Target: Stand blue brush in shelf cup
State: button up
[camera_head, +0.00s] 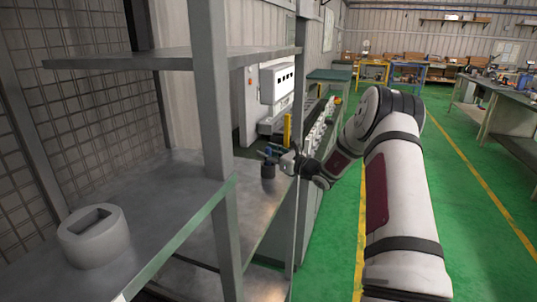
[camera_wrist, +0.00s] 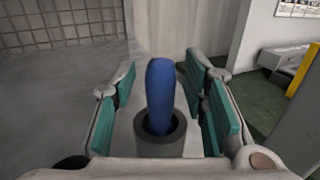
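The blue brush (camera_wrist: 161,90) stands nearly upright, slightly tilted, with its lower end inside a dark grey cup (camera_wrist: 160,143) in the wrist view. The cup (camera_head: 268,171) sits on the grey metal shelf in the head view, near its far right edge. My gripper (camera_wrist: 163,90) is open, with its teal pads on both sides of the brush and a visible gap on each side. In the head view my gripper (camera_head: 273,154) reaches in from the right just above the cup. The brush there is small and partly hidden by the fingers.
A grey round block with a slot (camera_head: 94,236) stands on the near shelf (camera_head: 165,215). A metal post (camera_head: 213,110) rises in front, and an upper shelf (camera_head: 165,60) hangs above. A yellow post (camera_head: 287,129) stands behind my gripper. The shelf between block and cup is clear.

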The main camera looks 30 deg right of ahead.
jog(key=v, duration=1.2)
